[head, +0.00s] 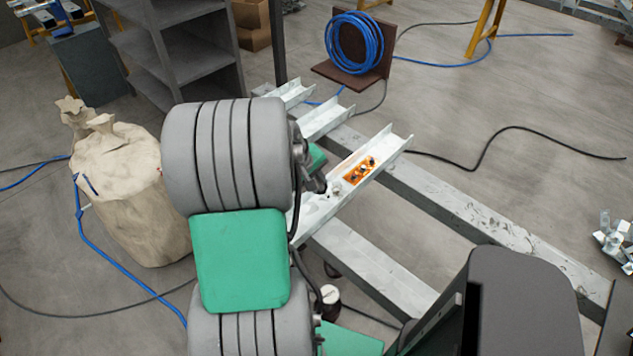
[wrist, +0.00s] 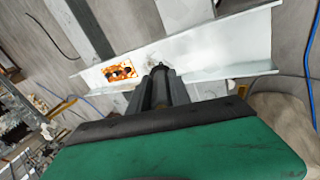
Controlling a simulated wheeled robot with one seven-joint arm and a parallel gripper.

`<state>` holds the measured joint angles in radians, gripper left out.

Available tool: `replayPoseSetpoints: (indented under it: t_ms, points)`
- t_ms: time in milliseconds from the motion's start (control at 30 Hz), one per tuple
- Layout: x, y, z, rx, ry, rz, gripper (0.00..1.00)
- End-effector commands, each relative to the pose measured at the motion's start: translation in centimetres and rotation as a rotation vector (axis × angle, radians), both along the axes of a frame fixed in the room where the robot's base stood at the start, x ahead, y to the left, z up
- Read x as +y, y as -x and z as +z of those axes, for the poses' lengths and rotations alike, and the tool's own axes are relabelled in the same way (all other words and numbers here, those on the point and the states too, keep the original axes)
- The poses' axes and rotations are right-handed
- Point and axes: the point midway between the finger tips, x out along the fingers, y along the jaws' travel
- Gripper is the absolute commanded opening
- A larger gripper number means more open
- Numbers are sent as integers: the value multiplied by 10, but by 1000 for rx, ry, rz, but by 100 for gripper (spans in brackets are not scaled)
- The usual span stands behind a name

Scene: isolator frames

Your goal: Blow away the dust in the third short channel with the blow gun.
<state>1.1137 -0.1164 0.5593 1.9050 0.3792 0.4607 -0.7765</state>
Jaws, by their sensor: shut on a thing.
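The nearest of three pale short channels (head: 392,145) lies across the frame's long rails; it also crosses the wrist view (wrist: 225,45). An orange patch (head: 359,171) with dark and pale bits lies inside it, also seen in the wrist view (wrist: 118,70). I cannot tell whether this is dust. Small pale specks lie beside the patch. My gripper (wrist: 160,76) is over this channel, beside the orange patch, with its dark fingers together. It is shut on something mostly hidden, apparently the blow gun. My arm hides part of the channel in the head view.
Two other short channels (head: 325,120) (head: 293,92) lie further back. A coiled blue hose (head: 354,45) hangs on a brown stand (head: 375,75). Tan sacks (head: 120,185) and grey shelves (head: 180,55) stand left. Cables cross the floor. Floor right of the frame is mostly open.

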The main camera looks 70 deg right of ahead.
Motion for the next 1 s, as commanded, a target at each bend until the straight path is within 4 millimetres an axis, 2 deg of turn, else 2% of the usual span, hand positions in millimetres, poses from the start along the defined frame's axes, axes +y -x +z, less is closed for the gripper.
replayPoseSetpoints:
  t_ms: [633, 1000]
  points:
    - [-1, 0, -7, 0, 0, -1, 0]
    - [-12, 5, -7, 0, 1, -1, 0]
